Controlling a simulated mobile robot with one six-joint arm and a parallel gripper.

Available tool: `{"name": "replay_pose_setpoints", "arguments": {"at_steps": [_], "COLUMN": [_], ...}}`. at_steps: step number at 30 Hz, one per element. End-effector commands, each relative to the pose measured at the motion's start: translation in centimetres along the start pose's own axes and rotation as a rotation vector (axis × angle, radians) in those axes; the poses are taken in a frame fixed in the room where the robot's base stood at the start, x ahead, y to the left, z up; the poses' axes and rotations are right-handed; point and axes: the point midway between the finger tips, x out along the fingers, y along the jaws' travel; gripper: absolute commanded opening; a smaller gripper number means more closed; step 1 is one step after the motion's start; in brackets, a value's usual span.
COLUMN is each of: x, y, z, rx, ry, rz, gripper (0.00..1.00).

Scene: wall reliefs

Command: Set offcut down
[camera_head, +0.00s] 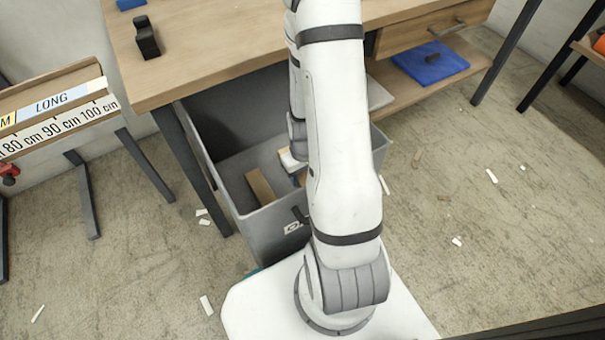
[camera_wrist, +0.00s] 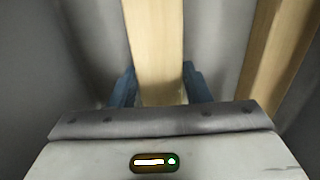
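In the wrist view, a pale wooden offcut (camera_wrist: 156,40) lies between the two blue fingers of my gripper (camera_wrist: 160,86). A finger sits against each long side, so the gripper looks shut on it. The offcut's far end runs out of the picture. In the head view, my gripper (camera_head: 293,180) is low inside the grey bin (camera_head: 270,228), mostly hidden by my arm. Whether the held offcut touches the bin floor cannot be told.
Another wooden piece (camera_head: 260,187) lies in the bin, left of my gripper; a wooden piece also shows at the right of the wrist view (camera_wrist: 275,60). The workbench (camera_head: 215,45) stands over the bin's back. A measuring rack (camera_head: 55,110) stands left. Small scraps litter the floor.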

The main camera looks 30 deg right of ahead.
Motion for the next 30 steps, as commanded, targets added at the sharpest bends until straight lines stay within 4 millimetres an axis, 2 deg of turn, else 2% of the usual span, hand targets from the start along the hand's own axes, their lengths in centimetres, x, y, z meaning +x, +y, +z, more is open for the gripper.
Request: {"name": "replay_pose_setpoints", "arguments": {"at_steps": [1,6,16,20,30], "x": [0.0,0.0,-0.6,-2.8,-10.0], "y": [0.0,0.0,-0.1,-0.1,-0.1], "z": [0.0,0.0,0.0,-0.1,-0.1], "rx": [0.000,-0.001,-0.001,-0.002,-0.002], "ry": [0.000,0.000,0.000,0.001,0.003], "rz": [0.000,0.000,0.000,0.001,0.001], "gripper": [0.48,0.62,0.62,0.62,0.62]}}
